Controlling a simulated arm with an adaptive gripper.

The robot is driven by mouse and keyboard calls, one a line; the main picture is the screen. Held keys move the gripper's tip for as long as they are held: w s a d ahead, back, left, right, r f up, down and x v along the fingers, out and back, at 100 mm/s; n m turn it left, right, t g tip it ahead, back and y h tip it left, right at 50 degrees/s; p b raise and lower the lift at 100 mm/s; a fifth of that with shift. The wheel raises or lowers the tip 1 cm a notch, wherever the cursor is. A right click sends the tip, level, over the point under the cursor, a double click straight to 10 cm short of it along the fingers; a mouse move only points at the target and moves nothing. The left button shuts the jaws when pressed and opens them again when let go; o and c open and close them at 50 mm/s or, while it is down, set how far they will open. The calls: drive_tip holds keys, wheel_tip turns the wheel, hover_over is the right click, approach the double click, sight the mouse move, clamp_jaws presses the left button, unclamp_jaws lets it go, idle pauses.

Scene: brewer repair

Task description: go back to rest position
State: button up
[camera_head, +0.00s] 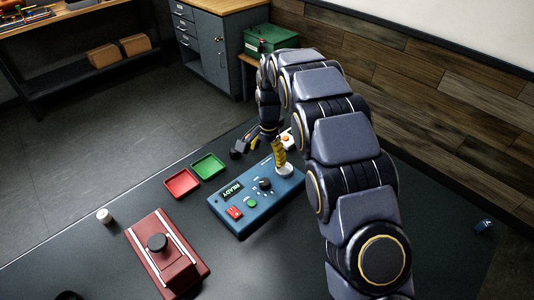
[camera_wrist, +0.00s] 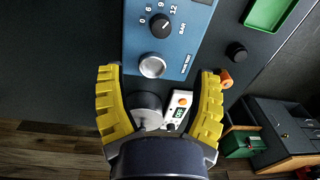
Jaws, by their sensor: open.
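My gripper (camera_head: 263,148) hangs over the far right end of the blue control panel (camera_head: 238,214), its yellow-padded fingers spread. In the wrist view, my gripper (camera_wrist: 159,72) is open. The panel's silver knob (camera_wrist: 152,66) lies between and beyond the fingertips, with a black pressure dial (camera_wrist: 160,26) above it. A grey cylindrical part (camera_wrist: 145,108) and a white meter (camera_wrist: 178,108) with an orange button and green display show between the fingers. I cannot tell their distance from the fingers. Nothing is visibly gripped.
A red tray (camera_head: 181,183) and a green tray (camera_head: 208,166) sit left of the panel. A red block with a black knob (camera_head: 166,257) stands at the front, beside a small white cylinder (camera_head: 104,216). A black knob (camera_wrist: 236,52) and an orange piece (camera_wrist: 225,78) lie nearby.

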drive_tip(key=s+d+r+n, duration=0.2)
drive_tip(key=s+d+r, duration=0.3)
drive_tip(key=s, duration=0.4)
drive_tip(key=s+d+r+n, duration=0.2)
drive_tip(key=s+d+r, duration=0.1)
drive_tip(key=s+r, duration=0.5)
drive_tip(key=s+d+r+n+g, duration=0.1)
drive_tip(key=s+d+n+g, duration=0.1)
drive_tip(key=s, duration=1.8)
drive_tip(key=shift+s+d+n, duration=0.4)
drive_tip(key=shift+d+n, duration=0.25)
drive_tip(key=shift+n, duration=0.25)
